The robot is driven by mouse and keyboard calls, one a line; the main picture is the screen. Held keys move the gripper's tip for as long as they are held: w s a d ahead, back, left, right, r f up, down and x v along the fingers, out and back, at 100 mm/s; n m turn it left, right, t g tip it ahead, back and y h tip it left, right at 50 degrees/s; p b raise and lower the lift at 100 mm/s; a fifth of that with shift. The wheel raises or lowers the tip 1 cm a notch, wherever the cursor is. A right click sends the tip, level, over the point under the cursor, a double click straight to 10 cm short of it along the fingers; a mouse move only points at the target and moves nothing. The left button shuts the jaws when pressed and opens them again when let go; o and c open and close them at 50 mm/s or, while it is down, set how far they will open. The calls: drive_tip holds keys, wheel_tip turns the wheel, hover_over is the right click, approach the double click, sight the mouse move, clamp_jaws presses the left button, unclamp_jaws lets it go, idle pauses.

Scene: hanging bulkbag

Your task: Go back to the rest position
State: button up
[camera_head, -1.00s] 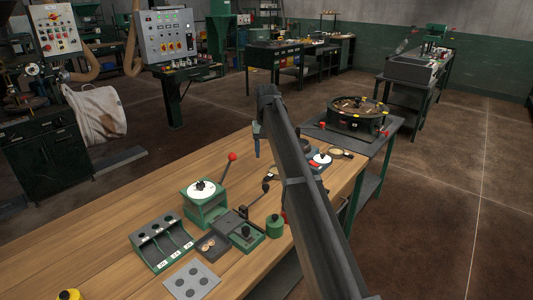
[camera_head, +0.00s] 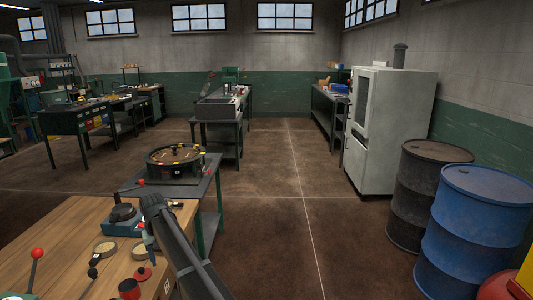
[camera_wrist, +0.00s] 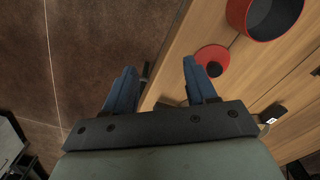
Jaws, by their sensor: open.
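My gripper (camera_wrist: 158,68) shows in the wrist view as two blue fingers spread apart with nothing between them. It hangs over the edge of the wooden workbench (camera_wrist: 185,40), with brown floor on the left side of the picture. A red disc with a dark knob (camera_wrist: 212,58) lies on the bench just beyond the right finger. In the head view my arm rises from the bottom, and the gripper end (camera_head: 150,242) is partly hidden behind it, near the right edge of the bench (camera_head: 60,230).
A red container (camera_head: 129,289) and a red disc (camera_head: 142,274) stand near the arm. Beyond are a dark device with a blue base (camera_head: 123,222) and a round tray machine (camera_head: 175,162) on a side table. Blue (camera_head: 470,230) and dark (camera_head: 425,190) drums stand right. The middle floor is clear.

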drive_tip(key=s+d+f+m, duration=0.1)
drive_tip(key=d+f, duration=0.4)
drive_tip(key=d, duration=0.5)
drive_tip(key=d+f+m, duration=0.1)
drive_tip(key=d+f, duration=0.4)
drive_tip(key=d, duration=0.4)
drive_tip(key=s+d+f+m, duration=0.1)
drive_tip(key=d+f, duration=0.4)
drive_tip(key=d, duration=0.5)
drive_tip(key=s+d+f+m, duration=0.2)
drive_tip(key=s+d+f, duration=0.3)
drive_tip(key=s+d, duration=0.5)
drive_tip(key=s+d+f+m, duration=0.2)
drive_tip(key=s+d+f, duration=0.35)
drive_tip(key=d, duration=0.85)
drive_tip(key=s+f+g, duration=0.3)
drive_tip(key=s+f, duration=0.7)
drive_tip(key=s, duration=0.5)
drive_tip(key=s+f+g, duration=0.3)
drive_tip(key=s+f, duration=0.7)
drive_tip(key=s, duration=0.5)
drive_tip(key=shift+d+f+g, duration=0.25)
drive_tip(key=shift+d+g, duration=0.1)
drive_tip(key=shift+g, duration=0.05)
drive_tip(key=shift+c, duration=0.4)
